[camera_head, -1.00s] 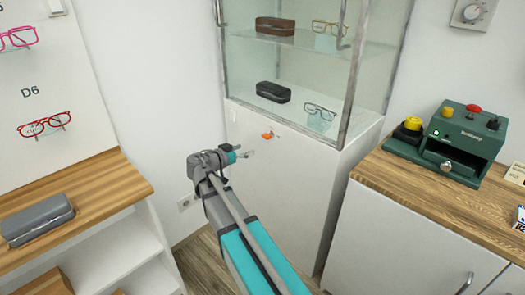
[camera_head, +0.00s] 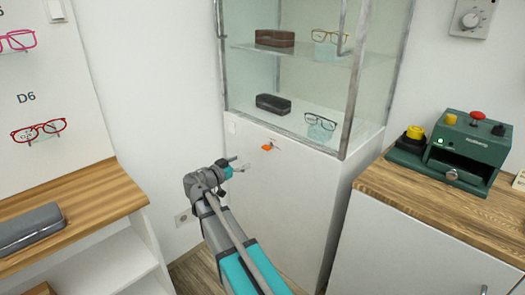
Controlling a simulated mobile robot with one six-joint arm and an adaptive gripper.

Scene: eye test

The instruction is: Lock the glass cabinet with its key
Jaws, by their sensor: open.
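The glass cabinet (camera_head: 292,205) stands at the centre, with glass panes above a white lower body. A small orange-headed key (camera_head: 267,147) sits at the front of the white body, just below the glass. It appears to be in a lock, but the lock itself is too small to make out. My gripper (camera_head: 242,163) is open and empty, left of and slightly below the key in the picture. It looks apart from the key; the depth between them is hard to tell.
Glasses and dark cases stand on the shelves inside the cabinet. At right, a wooden counter (camera_head: 430,208) bears a green machine (camera_head: 452,150) with several knobs. At left, a wooden shelf top (camera_head: 100,190) holds a grey case (camera_head: 30,228). Floor shows between them.

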